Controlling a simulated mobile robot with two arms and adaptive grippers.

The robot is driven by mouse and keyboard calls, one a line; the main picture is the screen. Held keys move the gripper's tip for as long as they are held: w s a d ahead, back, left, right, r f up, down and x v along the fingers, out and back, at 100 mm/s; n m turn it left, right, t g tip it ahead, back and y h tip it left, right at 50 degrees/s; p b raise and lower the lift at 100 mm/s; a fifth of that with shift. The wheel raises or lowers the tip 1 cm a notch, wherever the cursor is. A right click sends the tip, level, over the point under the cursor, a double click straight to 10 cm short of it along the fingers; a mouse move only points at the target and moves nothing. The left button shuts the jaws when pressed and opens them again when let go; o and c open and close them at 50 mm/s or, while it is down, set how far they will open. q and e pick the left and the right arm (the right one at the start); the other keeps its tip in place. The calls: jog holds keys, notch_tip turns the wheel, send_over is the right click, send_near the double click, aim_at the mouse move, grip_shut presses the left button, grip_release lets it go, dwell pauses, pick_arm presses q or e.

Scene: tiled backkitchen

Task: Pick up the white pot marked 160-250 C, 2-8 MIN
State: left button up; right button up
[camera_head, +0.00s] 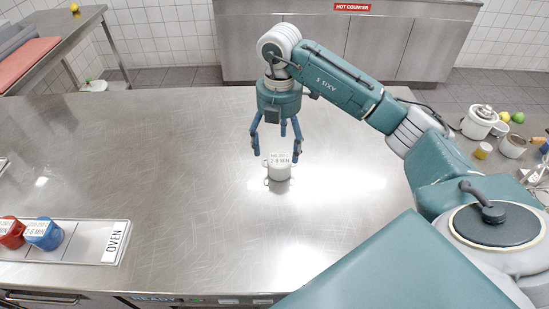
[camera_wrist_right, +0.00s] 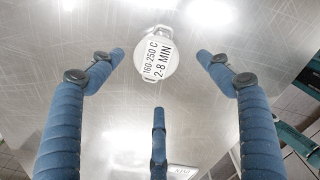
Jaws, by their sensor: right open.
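The white pot (camera_head: 279,171) stands upright on the steel table in the head view, with a label on its top and small handles. In the right wrist view the pot (camera_wrist_right: 157,57) shows its lid label, 160-250 C, 2-8 MIN. My left gripper is not in view.
A tray marked OVEN (camera_head: 115,242) at the left holds a red pot (camera_head: 11,233) and a blue pot (camera_head: 43,234). The table (camera_head: 160,150) around the labelled pot is clear.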

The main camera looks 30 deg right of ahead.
aim_at(280, 158)
jog(key=shift+s+d+f, duration=0.1)
jog(key=shift+s+f, duration=0.15)
jog(key=shift+f, duration=0.8)
jog(key=shift+f+p, duration=0.3)
jog(key=shift+f, duration=0.05)
jog(key=f, duration=0.1)
jog(key=f+p, duration=0.2)
jog(key=f, duration=0.1)
jog(key=shift+w+d+f, duration=0.1)
jog(key=shift+w+d, duration=0.15)
jog(key=shift+w, duration=0.15)
jog(key=shift+f, duration=0.55)
jog(key=c, duration=0.8)
jog(key=shift+r, duration=0.1)
jog(key=c, duration=0.7)
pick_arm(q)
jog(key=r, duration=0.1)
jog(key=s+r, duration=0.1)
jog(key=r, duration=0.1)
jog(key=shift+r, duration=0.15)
pick_arm(e)
jog(key=shift+c, duration=0.2)
